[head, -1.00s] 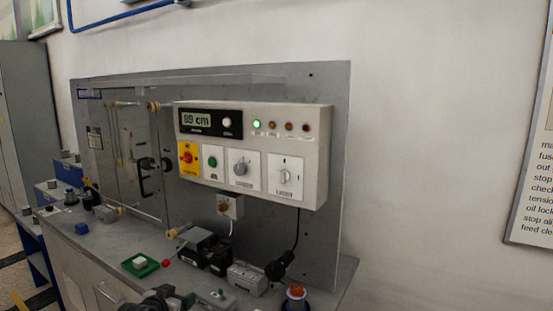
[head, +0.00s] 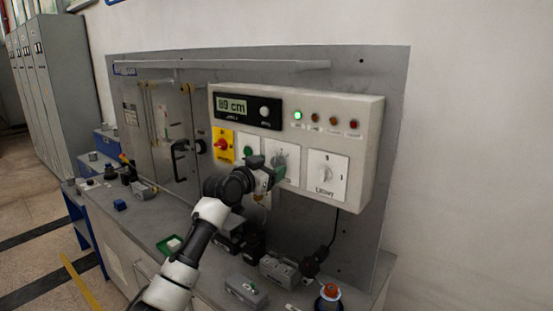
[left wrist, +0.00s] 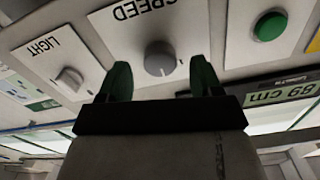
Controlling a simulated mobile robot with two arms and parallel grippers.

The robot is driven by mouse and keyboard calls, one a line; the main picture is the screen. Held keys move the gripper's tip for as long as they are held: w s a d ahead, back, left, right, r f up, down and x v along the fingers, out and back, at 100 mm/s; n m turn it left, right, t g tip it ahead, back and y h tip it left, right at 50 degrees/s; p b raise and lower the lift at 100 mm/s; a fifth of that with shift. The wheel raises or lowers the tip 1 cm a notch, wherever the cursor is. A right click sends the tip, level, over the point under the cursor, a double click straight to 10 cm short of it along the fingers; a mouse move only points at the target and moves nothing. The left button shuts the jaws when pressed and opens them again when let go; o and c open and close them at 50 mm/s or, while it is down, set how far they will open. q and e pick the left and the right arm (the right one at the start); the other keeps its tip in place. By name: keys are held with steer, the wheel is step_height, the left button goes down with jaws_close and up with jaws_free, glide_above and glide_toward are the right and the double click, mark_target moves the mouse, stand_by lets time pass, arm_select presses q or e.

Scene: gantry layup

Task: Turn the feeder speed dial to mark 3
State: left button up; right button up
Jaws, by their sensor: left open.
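The feeder speed dial (left wrist: 159,58) is a round grey knob on a white plate (left wrist: 105,22) marked SPEED, seen upside down in the left wrist view. In the head view the speed dial's plate (head: 291,154) is partly covered by my gripper. My left gripper (head: 272,172) is open in front of it. In the left wrist view the gripper's green fingers (left wrist: 161,78) stand apart, one to each side of the knob in the picture. I cannot tell whether they touch it. The mark the dial points to is not readable. My right gripper is not in view.
On the panel, the light knob (head: 326,172) is right of the speed dial. The green button (head: 249,148) and red-yellow switch (head: 223,145) are left. The display (head: 233,106) reads 89 cm. Blocks and a red-topped button (head: 330,291) stand on the bench below.

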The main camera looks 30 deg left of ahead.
arm_select(q)
steer(key=shift+w+d+p, duration=0.15)
steer(key=shift+w+p, duration=0.15)
steer(key=shift+w, duration=1.05)
steer(key=c, duration=0.9)
